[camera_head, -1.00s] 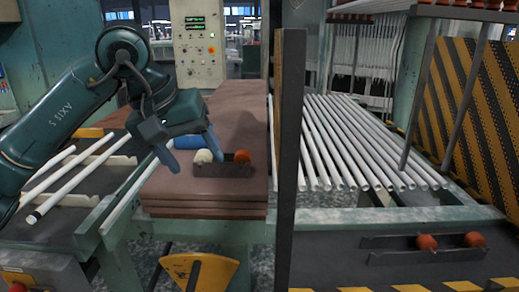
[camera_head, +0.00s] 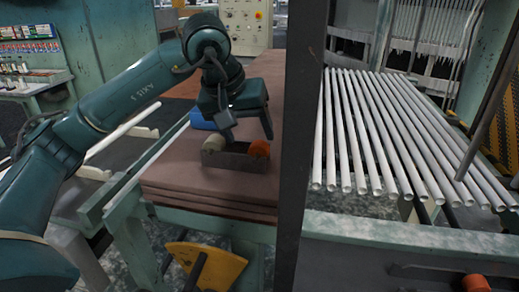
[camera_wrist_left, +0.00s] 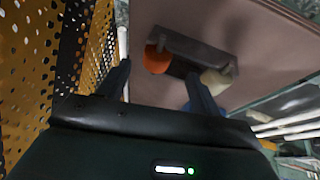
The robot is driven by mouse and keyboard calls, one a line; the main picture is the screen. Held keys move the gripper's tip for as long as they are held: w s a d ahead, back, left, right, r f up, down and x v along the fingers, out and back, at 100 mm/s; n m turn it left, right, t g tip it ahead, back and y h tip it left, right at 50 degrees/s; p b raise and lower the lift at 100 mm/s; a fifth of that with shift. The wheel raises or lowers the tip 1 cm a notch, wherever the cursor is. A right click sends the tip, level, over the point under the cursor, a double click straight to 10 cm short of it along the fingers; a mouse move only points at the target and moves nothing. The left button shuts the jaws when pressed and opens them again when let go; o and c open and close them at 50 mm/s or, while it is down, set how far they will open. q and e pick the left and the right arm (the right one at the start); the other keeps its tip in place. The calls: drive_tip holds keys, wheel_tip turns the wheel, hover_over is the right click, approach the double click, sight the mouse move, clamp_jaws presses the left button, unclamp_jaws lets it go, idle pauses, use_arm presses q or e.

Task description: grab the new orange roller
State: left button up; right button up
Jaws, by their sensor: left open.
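An orange roller (camera_head: 259,148) sits at the right end of a small grey metal holder (camera_head: 233,160) on a stack of brown boards (camera_head: 170,178). A cream roller (camera_head: 214,144) is at the holder's other end. My left gripper (camera_head: 247,136) is open just above and behind the holder, its fingers apart. In the left wrist view the orange roller (camera_wrist_left: 157,59) shows beyond the finger on the left, and the cream roller (camera_wrist_left: 216,80) beyond the other finger. Nothing is between the fingertips. My right gripper is not in view.
A dark upright post (camera_head: 304,130) stands just right of the boards. White glass tubes (camera_head: 380,135) lie on a rack beyond it. A blue object (camera_head: 201,121) lies behind the holder. Another orange roller (camera_head: 476,284) is at the bottom right.

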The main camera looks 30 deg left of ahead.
sight(256, 145)
use_arm(q)
drive_tip(key=shift+p+x, duration=0.6)
drive_tip(key=shift+x, duration=2.35)
drive_tip(key=shift+d, duration=0.15)
drive_tip(key=shift+c, duration=0.6)
drive_tip(key=shift+r, duration=0.1)
drive_tip(key=c, duration=1)
